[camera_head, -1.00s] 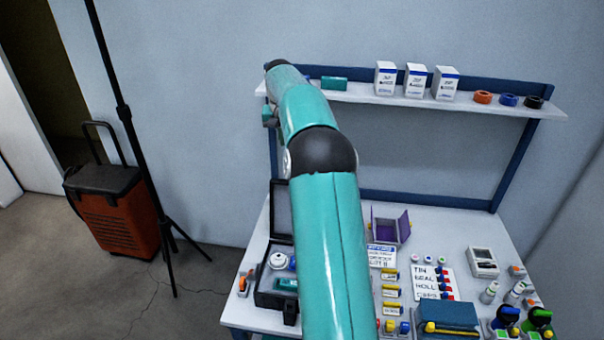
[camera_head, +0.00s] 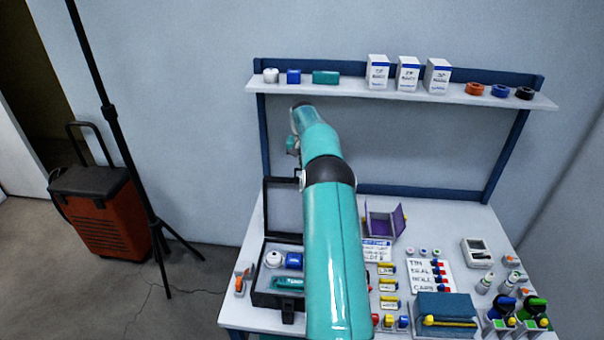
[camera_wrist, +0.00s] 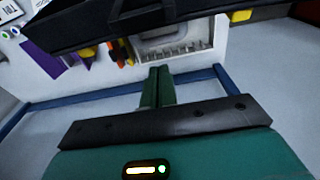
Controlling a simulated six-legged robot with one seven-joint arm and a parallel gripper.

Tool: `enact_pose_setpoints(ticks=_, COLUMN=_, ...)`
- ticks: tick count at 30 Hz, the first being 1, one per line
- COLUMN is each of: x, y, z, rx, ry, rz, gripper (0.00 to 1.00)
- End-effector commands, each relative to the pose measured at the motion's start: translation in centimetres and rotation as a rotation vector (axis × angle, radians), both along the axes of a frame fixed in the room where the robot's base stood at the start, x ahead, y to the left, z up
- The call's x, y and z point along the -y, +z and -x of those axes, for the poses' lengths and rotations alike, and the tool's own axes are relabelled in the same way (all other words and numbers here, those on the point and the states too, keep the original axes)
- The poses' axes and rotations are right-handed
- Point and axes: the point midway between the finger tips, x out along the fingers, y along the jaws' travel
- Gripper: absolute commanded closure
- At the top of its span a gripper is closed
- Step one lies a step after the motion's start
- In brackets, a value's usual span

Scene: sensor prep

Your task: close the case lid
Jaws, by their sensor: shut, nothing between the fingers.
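The black case (camera_head: 262,299) sits at the left of the table, partly hidden by my arm. Its lid (camera_head: 284,207) stands open and upright at the back. Inside the case are a white round part, a blue block and a teal part. My arm reaches over the case, its far end above and behind the lid; the fingertips are hidden in the head view. In the wrist view my gripper (camera_wrist: 158,72) is shut and empty. A dark panel (camera_wrist: 150,24), possibly the lid, crosses the top of that view, apart from the fingers.
A purple open holder (camera_head: 384,221), a blue case (camera_head: 445,305) and labelled cards stand right of my arm. A shelf (camera_head: 400,92) with boxes and rolls runs behind. An orange-handled tool (camera_head: 243,280) lies left of the case. A tripod (camera_head: 134,170) stands further left.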

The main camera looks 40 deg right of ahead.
Motion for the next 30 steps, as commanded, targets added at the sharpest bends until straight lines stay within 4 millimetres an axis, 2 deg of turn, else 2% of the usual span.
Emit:
enact_pose_setpoints(ticks=3, x=0.2, y=-2.5, z=-0.2, rx=-0.001, ry=-0.001, rz=-0.002, gripper=1.00)
enact_pose_setpoints(ticks=4, x=0.1, y=-2.6, z=-0.2, rx=0.000, ry=-0.001, rz=0.000, gripper=1.00)
enact_pose_setpoints(ticks=18, x=-2.6, y=-1.4, z=1.9, rx=0.000, ry=0.000, rz=0.001, gripper=1.00)
enact_pose_setpoints(ticks=30, x=-2.8, y=-1.4, z=2.0, rx=0.001, ry=-0.001, rz=0.001, gripper=1.00)
